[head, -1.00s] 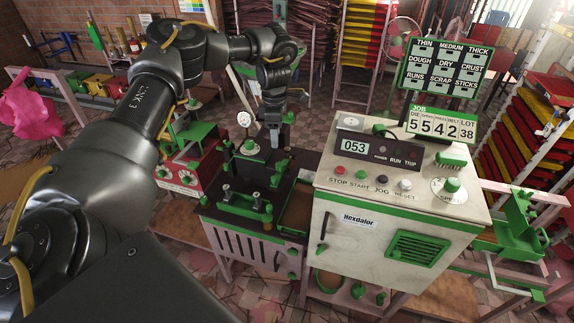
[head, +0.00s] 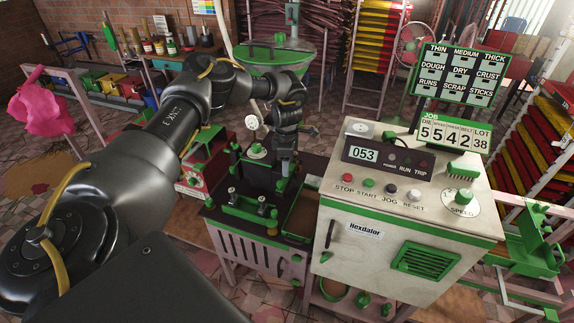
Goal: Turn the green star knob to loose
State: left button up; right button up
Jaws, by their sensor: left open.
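My left gripper (head: 285,170) points down over the right side of the dark extruder (head: 228,214). It is open, but its fingers are small and partly hard to separate from the dark parts behind. A green part (head: 280,187) shows just below the fingertips; I cannot tell if it is the star knob or if the fingers touch it. Several other small green knobs sit on the extruder, including one on its front right (head: 297,259). None shows a clear star shape at this size. My right gripper is not in view.
The control cabinet (head: 345,267) stands close to the right of the gripper, with the 053 display and buttons on top. A brown-bottomed tray (head: 301,216) lies between extruder and cabinet. A red machine (head: 196,181) stands at the left, and a green round hopper (head: 272,57) behind.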

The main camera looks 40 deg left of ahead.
pick_arm(q)
jog(key=shift+f, duration=1.1)
jog(key=c, duration=1)
